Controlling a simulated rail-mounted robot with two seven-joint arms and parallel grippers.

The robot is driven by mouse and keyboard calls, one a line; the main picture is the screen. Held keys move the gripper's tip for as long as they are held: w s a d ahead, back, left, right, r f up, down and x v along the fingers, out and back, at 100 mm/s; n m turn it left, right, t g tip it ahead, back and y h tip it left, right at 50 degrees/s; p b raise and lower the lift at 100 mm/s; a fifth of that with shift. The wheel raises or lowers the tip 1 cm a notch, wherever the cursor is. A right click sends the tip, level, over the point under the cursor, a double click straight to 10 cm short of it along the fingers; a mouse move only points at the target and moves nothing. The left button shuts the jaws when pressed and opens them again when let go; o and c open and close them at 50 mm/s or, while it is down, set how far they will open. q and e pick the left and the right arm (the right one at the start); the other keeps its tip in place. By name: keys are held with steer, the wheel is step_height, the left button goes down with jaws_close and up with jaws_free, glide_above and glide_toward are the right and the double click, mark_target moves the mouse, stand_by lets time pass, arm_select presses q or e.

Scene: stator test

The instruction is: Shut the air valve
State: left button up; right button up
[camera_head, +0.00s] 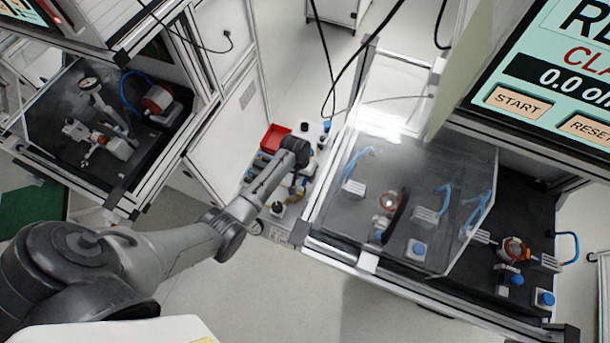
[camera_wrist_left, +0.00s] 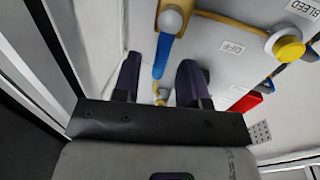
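The air valve shows in the left wrist view as a blue lever handle (camera_wrist_left: 162,56) on a grey hub (camera_wrist_left: 170,20) fitted to a brass-coloured pipe. The lever points down the picture, and an OFF label (camera_wrist_left: 232,47) lies to its right. My left gripper (camera_wrist_left: 160,75) is open, with one dark finger on each side of the lever's lower end and visible gaps to it. In the head view my left arm reaches to the fittings panel (camera_head: 276,232), and its dark wrist (camera_head: 293,152) hides the valve there. My right gripper is in neither view.
A yellow knob (camera_wrist_left: 288,48) sits on the pipe near a BLEED label (camera_wrist_left: 304,8). A red bin (camera_head: 274,138) stands at the panel's back. A clear-covered test bench (camera_head: 365,262) stands close on the right, and a white cabinet (camera_head: 232,120) on the left.

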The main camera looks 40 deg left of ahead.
arm_select(q)
steer(key=shift+f, duration=0.1)
jaws_close()
stand_by(0.4)
